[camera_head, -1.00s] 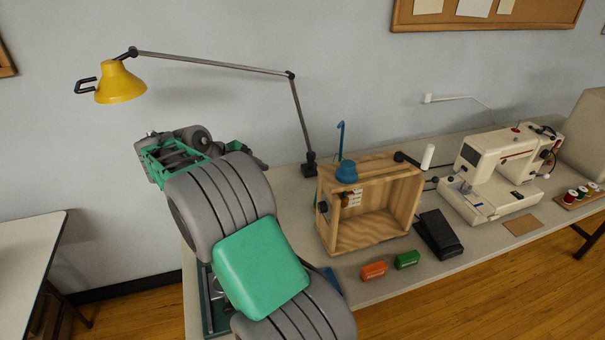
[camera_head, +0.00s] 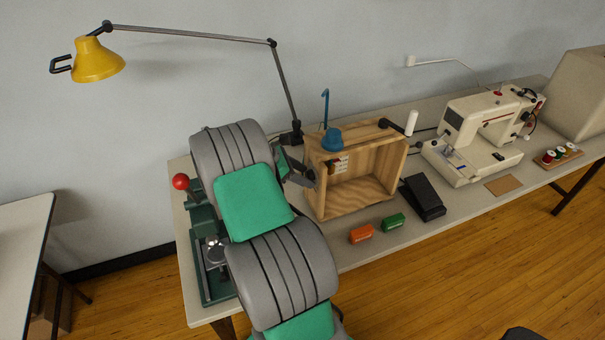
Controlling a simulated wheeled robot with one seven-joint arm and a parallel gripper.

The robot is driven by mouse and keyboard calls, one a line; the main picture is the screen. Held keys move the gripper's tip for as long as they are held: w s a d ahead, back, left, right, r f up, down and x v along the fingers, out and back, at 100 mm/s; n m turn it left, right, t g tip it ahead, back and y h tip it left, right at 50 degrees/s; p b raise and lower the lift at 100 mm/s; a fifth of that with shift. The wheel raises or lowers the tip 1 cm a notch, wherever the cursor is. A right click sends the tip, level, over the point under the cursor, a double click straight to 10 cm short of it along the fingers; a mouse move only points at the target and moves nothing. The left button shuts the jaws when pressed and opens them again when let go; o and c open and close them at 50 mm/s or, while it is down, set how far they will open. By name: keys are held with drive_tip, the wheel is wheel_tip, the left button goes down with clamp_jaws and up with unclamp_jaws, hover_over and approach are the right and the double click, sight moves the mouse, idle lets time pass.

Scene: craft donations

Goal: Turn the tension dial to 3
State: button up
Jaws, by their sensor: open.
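The white sewing machine (camera_head: 482,132) stands toward the right of the table, with small red parts on its top and front. I cannot make out which part is the tension dial, and no numbers are readable at this size. My gripper (camera_head: 308,177) is at the left side of the wooden crate, far to the left of the sewing machine. It is mostly hidden behind my own arm. Its jaws are open; whether they touch the crate cannot be told.
On the table (camera_head: 350,252), the wooden crate (camera_head: 360,203) has a blue item (camera_head: 332,140) on top. A yellow lamp (camera_head: 97,61) and red-knobbed green press (camera_head: 212,272) are left.

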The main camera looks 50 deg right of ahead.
drive_tip(key=shift+c, duration=0.5)
clamp_jaws()
drive_tip(key=shift+t, duration=0.3)
drive_tip(key=m+t+h+b, duration=0.3)
drive_tip(key=m+h+b, duration=0.1)
drive_tip(key=b, duration=0.7)
drive_tip(key=f+m+t+h+b, duration=0.1)
drive_tip(key=m+t+h+b, duration=0.2)
drive_tip(key=b, duration=0.8)
drive_tip(key=s+m+t+h+b, duration=0.1)
drive_tip(key=m+t+h+b, duration=0.2)
drive_tip(key=b, duration=0.8)
drive_tip(key=shift+s+a+f+m+h, duration=0.1)
drive_tip(key=shift+a+f+m+h, duration=0.1)
drive_tip(key=shift+m+h, duration=0.3)
drive_tip(key=shift+a+f+m+h, duration=0.2)
drive_tip(key=shift+m+h, duration=0.2)
drive_tip(key=shift+h, duration=0.2)
drive_tip(key=shift+r, duration=0.1)
